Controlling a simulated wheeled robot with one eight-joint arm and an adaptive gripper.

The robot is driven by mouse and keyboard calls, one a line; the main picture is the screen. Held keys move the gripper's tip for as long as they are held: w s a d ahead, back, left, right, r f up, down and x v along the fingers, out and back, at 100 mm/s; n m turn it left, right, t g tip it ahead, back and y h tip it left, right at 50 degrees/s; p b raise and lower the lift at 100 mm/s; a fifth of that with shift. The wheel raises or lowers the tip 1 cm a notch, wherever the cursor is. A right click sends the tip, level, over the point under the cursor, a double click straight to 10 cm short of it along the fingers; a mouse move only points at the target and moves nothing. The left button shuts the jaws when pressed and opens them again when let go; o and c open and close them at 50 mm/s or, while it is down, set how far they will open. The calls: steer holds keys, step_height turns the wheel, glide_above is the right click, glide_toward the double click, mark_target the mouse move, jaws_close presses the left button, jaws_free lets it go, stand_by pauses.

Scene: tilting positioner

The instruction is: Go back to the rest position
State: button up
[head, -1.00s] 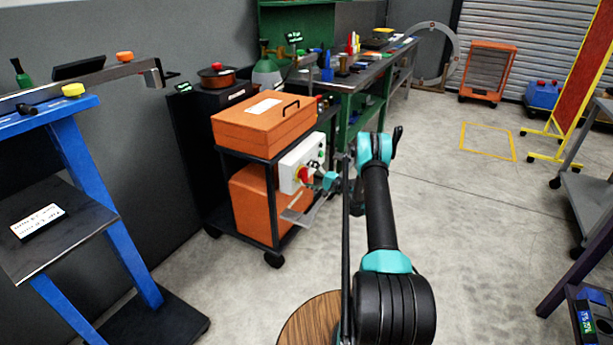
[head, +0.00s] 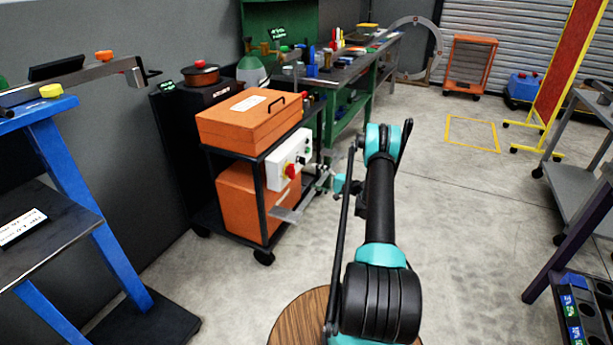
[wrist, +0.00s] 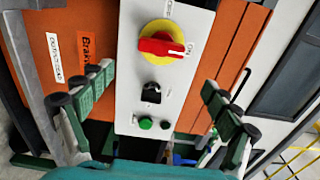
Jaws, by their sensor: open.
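My gripper (wrist: 158,88) is open and empty, its two green-padded fingers apart on either side of a white control panel (wrist: 140,75). The panel carries a red rotary handle on a yellow disc (wrist: 165,48), a black selector (wrist: 152,92) and a green button (wrist: 145,123). In the head view, the gripper (head: 318,182) is small and partly hidden by my arm, just right of the white control box (head: 288,157). The box is mounted on the side of a cart. A gap shows between gripper and box. My arm reaches forward, bent at the elbow.
The black cart (head: 262,205) bears an orange case (head: 240,122) on top and an orange box below. A blue stand (head: 85,205) is at left, a green workbench (head: 340,118) behind, a grey trolley (head: 570,185) at right. The floor between them is clear.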

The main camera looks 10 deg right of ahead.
steer(key=shift+s+d, duration=0.25)
steer(key=shift+d, duration=0.1)
steer(key=s+a+r+n+g+h, duration=0.25)
steer(key=s+a+r, duration=0.25)
steer(key=s+r, duration=0.35)
steer(key=s+a+r+n+g+h, duration=0.1)
steer(key=s+a+r+g+h, duration=0.25)
steer(key=s+a+r, duration=0.4)
steer(key=s+d+n+h, duration=0.2)
steer(key=s+d+h, duration=0.1)
steer(key=s, duration=1.4)
steer(key=s+d+r+n+h, duration=0.1)
steer(key=s+h, duration=0.4)
steer(key=s, duration=1.1)
steer(key=d+n, duration=0.1)
steer(key=d, duration=0.1)
steer(key=shift+s+d+h, duration=0.3)
steer(key=shift+s+d, duration=0.05)
